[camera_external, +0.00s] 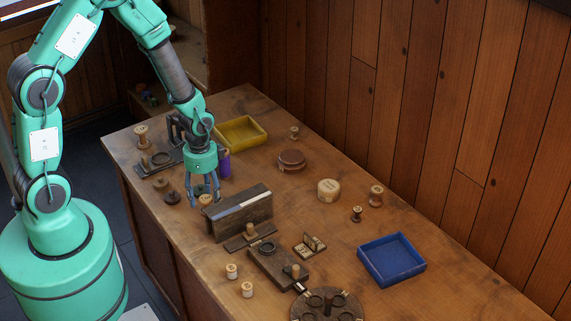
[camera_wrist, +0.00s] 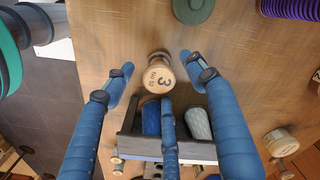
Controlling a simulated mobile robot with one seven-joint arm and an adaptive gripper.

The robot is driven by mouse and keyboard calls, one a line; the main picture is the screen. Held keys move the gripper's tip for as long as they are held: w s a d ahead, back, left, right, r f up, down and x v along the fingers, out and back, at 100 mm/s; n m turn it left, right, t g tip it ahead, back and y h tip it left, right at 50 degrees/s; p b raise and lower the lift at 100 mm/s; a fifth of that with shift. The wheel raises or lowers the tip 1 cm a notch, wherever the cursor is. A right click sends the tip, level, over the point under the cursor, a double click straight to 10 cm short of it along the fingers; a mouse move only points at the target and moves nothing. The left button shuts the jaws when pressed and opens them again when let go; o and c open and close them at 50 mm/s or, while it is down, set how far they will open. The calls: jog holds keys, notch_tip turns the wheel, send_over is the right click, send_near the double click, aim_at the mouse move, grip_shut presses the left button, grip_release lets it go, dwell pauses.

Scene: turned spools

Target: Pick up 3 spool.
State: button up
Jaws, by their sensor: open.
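The spool marked 3 (camera_wrist: 158,77) is pale turned wood, its labelled end facing the camera in the wrist view. It also shows in the external view (camera_external: 205,200), partly hidden at my fingertips. My gripper (camera_external: 204,190) points down from above at the near side of the table. In the wrist view its blue fingers (camera_wrist: 160,86) are spread open around the spool, one on the left, one on the right and one below. I see gaps between the side fingers and the spool; contact at the lower finger is unclear.
A dark wooden rack (camera_external: 228,224) stands close to the spool, with blue and grey cylinders inside in the wrist view. A purple spool (camera_external: 224,164) stands behind my gripper. Yellow (camera_external: 262,139) and blue (camera_external: 420,273) trays lie farther off.

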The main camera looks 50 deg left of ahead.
aim_at(206, 198)
jog(key=shift+f, duration=1.7)
jog(key=c, duration=1.1)
